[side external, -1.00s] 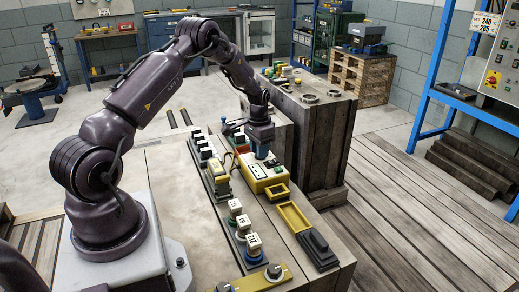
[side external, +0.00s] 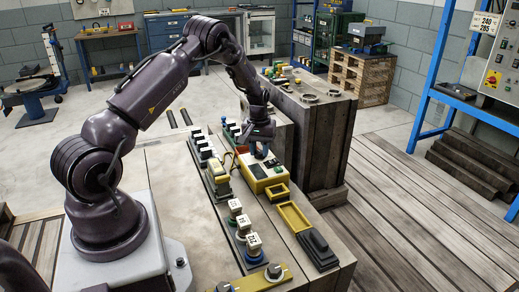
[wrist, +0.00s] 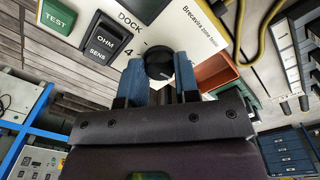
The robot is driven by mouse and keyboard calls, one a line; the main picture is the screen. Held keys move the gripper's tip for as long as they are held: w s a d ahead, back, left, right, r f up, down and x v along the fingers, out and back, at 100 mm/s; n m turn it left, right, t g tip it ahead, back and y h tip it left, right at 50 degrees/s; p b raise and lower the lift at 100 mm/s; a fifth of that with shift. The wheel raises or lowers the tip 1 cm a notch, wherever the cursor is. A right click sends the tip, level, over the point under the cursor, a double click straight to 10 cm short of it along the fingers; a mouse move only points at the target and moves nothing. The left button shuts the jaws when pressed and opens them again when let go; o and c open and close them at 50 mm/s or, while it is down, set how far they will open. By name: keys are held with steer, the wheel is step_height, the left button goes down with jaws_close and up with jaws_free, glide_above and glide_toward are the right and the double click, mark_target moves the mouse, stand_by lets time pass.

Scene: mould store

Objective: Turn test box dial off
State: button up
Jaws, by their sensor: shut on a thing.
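The test box (side external: 272,183) is a yellow case with a pale panel on the wooden bench. In the wrist view its panel (wrist: 185,22) carries DOCK and zone tester lettering, a green TEST button (wrist: 54,16) and a black OHM SENS rocker (wrist: 103,36). The black round dial (wrist: 158,62) sits between the blue fingertips of my gripper (wrist: 159,72), which is shut on it. A 4 is printed left of the dial; a small white mark shows at its lower edge. Other markings are hidden by the fingers. In the side view my gripper (side external: 259,150) covers the dial.
A yellow tray (side external: 294,216) and a black block (side external: 320,248) lie in front. A red-brown bin (wrist: 215,70) and yellow cable (wrist: 240,30) are close to the panel.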

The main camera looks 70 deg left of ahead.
mark_target(259, 151)
steer(key=shift+r+n, duration=0.1)
steer(key=shift+n, duration=0.2)
steer(key=o, duration=0.6)
steer(key=shift+o, duration=0.2)
step_height(259, 151, up, 13)
stand_by(0.3)
steer(key=shift+s+a, duration=0.1)
